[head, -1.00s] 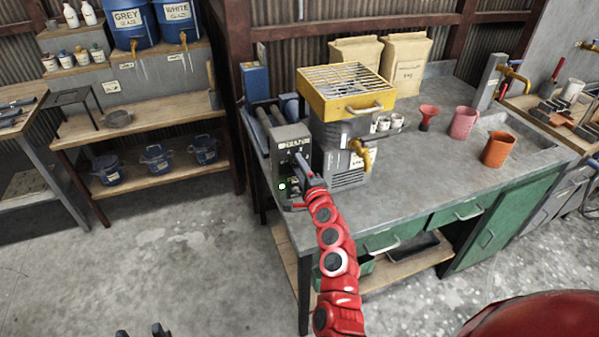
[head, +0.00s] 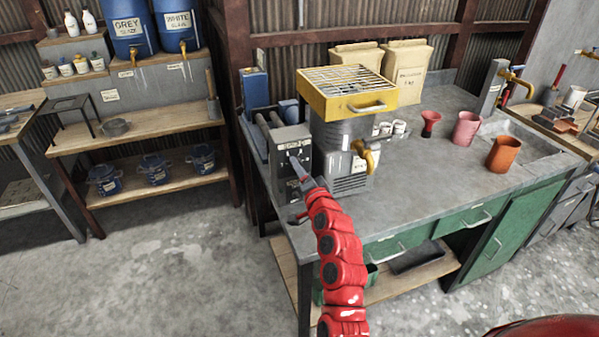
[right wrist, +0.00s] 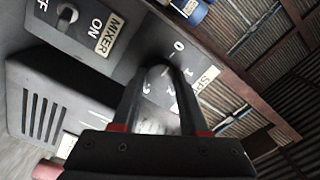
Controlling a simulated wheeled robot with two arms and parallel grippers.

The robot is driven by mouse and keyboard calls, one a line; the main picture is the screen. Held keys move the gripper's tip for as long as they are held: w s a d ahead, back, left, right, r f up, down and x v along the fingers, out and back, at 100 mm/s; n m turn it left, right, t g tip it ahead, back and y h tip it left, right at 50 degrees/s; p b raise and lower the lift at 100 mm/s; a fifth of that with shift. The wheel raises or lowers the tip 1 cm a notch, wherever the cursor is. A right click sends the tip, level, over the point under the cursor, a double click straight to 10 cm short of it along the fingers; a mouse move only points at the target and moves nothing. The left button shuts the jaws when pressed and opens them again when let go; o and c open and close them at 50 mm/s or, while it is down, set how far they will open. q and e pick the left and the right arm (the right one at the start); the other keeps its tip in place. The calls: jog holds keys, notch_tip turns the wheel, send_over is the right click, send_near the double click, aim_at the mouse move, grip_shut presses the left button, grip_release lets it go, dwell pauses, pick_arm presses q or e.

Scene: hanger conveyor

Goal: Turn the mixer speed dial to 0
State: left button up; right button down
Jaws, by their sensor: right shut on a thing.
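The mixer's grey control box (head: 291,148) stands at the left end of the workbench in the head view. My right gripper (head: 296,163) reaches its front face. In the right wrist view, my right gripper (right wrist: 158,80) is shut on the dark round speed dial (right wrist: 158,70), one finger on each side. Printed numbers surround the dial, with a 0 (right wrist: 178,46) just beyond the fingertips and a SPEED label (right wrist: 208,78) beside it. The fingers hide part of the dial, and I cannot tell where its pointer stands. My left gripper is out of view.
A MIXER label (right wrist: 110,35) and an ON/OFF switch (right wrist: 68,16) sit close to the dial. A yellow sieve box (head: 348,94) stands over the machine right beside the control box. Cups (head: 466,129) stand farther right on the workbench (head: 420,175). The floor left of it is clear.

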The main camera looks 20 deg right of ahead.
jog(key=shift+f, duration=0.1)
dwell(0.3)
jog(key=shift+c, duration=2.1)
grip_release()
jog(key=shift+s, duration=0.1)
jog(key=s, duration=1.7)
jog(key=shift+d+b, duration=0.25)
jog(key=shift+b, duration=0.2)
jog(key=shift+d, duration=0.1)
